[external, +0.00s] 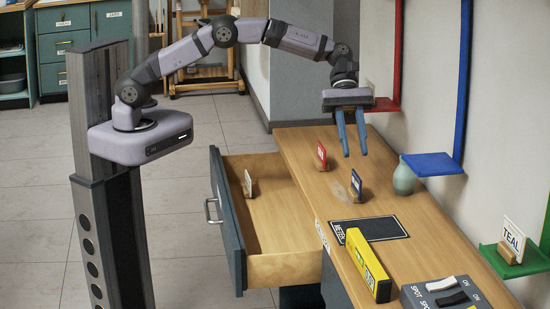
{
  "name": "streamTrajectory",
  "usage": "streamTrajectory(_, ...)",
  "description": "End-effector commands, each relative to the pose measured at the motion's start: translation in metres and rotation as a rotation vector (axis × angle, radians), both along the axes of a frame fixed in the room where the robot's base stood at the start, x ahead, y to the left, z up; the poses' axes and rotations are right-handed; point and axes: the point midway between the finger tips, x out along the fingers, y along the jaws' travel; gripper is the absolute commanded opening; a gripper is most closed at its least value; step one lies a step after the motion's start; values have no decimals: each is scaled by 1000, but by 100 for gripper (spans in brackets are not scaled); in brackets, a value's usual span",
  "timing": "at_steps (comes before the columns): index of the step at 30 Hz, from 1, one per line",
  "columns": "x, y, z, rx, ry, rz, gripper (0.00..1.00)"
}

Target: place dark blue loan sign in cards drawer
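A small dark blue sign (356,184) stands upright in a wooden foot on the desk top, right of the open drawer. Its lettering is too small to read. The drawer (285,268) is pulled out to the left of the desk, with a dark front and a metal handle. A white label on the desk's side by it is not legible. A pale sign (248,183) stands inside the drawer near its far end. My gripper (355,155) points down over the desk, above and beyond the dark blue sign. Its two blue fingers are apart with nothing between them.
A red sign (321,155) stands behind the blue one. A grey-green vase (404,180) is to its right.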

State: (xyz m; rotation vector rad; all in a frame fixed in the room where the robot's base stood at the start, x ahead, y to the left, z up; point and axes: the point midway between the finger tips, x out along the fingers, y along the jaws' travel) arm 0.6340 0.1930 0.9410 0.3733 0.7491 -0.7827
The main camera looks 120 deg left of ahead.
Motion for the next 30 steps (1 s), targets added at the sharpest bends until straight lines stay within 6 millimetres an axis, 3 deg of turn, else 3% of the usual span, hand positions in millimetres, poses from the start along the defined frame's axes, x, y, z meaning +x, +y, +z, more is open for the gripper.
streamTrajectory(3,6,16,-5,-53,7,71,27)
streamTrajectory(6,5,12,-33,-53,11,65,27)
streamTrajectory(9,5,13,-48,-49,8,63,27)
streamTrajectory(30,17,-3,-72,-47,7,59,27)
